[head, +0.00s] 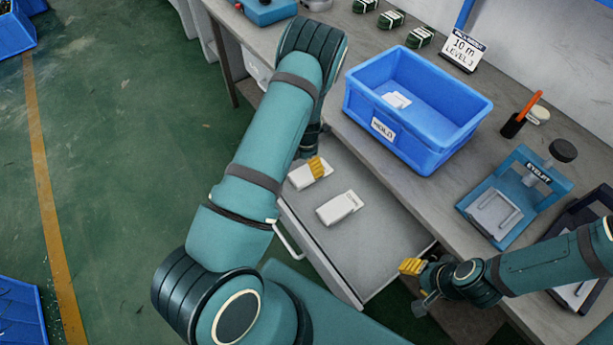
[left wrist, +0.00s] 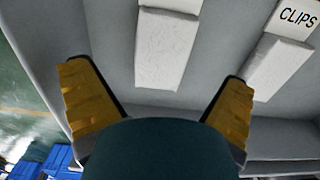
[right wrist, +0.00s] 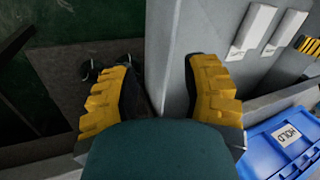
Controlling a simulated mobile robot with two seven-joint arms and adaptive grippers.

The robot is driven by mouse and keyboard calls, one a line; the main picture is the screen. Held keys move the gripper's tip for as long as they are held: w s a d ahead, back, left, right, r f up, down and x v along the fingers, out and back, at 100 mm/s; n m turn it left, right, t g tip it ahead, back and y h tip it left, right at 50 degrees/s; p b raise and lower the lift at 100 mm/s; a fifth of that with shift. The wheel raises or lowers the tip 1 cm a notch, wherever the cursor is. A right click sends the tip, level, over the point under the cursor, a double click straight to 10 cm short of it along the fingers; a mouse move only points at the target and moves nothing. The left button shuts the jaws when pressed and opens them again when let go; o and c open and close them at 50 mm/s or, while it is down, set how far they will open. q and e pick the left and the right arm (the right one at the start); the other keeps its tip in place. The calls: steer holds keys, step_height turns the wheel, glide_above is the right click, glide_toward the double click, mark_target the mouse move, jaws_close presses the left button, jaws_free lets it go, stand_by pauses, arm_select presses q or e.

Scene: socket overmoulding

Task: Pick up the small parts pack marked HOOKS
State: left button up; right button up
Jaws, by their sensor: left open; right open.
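Two white packs lie in the open drawer (head: 375,235). In the head view one pack (head: 339,207) lies clear, and the other pack (head: 303,175) is partly behind my left gripper (head: 318,167). In the left wrist view a pack with no readable marking (left wrist: 166,48) lies ahead, between the open fingers in the picture. The pack at the right there is marked CLIPS (left wrist: 295,20). I can read no HOOKS marking. My left gripper is open and empty over the drawer. My right gripper (head: 411,267) is open and empty by the drawer's near right corner.
A blue bin marked HOLD (head: 432,152) stands on the bench above the drawer. A blue press-like fixture (head: 510,200) and a dark holder with an orange tool (head: 513,125) stand to its right. In the right wrist view a drawer wall (right wrist: 172,60) runs between my right fingers.

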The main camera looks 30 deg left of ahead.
mark_target(307, 172)
arm_select(q)
steer(key=shift+s+d+f+b, duration=0.1)
steer(key=shift+f+b, duration=0.25)
steer(key=shift+f, duration=1.2)
steer(key=shift+s+d+f+b, duration=0.1)
steer(key=shift+f+b, duration=0.2)
steer(key=shift+f, duration=1.2)
steer(key=c, duration=1.1)
steer(key=shift+r, duration=0.1)
